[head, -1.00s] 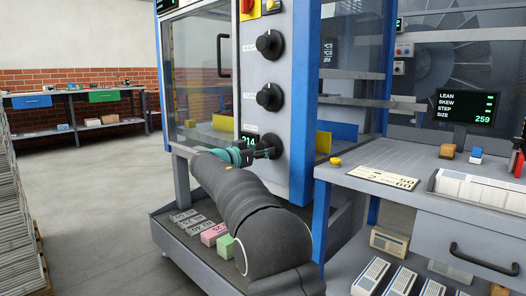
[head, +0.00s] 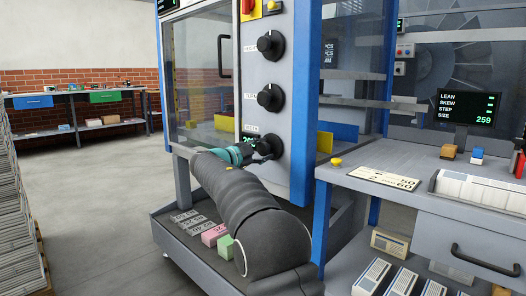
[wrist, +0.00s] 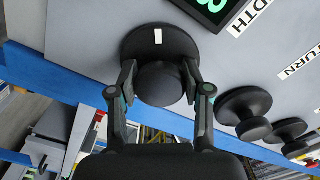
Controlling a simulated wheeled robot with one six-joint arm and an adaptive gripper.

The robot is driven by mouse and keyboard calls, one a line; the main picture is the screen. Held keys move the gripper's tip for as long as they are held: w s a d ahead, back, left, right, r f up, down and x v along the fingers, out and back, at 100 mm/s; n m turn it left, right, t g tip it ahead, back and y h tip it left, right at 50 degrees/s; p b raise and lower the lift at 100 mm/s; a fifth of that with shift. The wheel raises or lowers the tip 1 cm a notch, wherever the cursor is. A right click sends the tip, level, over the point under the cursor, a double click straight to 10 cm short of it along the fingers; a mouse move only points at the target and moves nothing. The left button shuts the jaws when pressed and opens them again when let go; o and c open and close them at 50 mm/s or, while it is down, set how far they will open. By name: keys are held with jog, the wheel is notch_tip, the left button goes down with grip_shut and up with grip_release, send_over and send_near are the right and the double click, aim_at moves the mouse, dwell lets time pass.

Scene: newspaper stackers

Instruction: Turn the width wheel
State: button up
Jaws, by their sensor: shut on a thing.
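The width wheel is the lowest of three black knobs on the grey machine panel, partly hidden by my gripper in the head view (head: 277,143). In the wrist view the width wheel (wrist: 185,42) shows a round dark disc with a white mark and a raised hub, beside the label "WIDTH" (wrist: 250,17). My gripper (wrist: 160,84) is shut on the hub, one finger on each side. It also shows in the head view (head: 261,147). The green-digit display (head: 246,139) by the wheel is partly covered by my gripper.
Two more black knobs sit above, the middle one (head: 269,97) and the top one (head: 270,45). A blue post (head: 305,110) stands right of the panel. A grey bench (head: 400,189) with a readout screen (head: 467,107) is at right. Open floor (head: 90,190) lies left.

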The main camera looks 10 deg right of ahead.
jog(key=shift+a+r+m, duration=0.1)
jog(key=shift+r+m, duration=0.05)
jog(key=shift+m, duration=1.35)
jog(key=o, duration=1.1)
jog(key=shift+o, duration=0.2)
jog(key=v, duration=1.2)
jog(key=shift+w, duration=0.1)
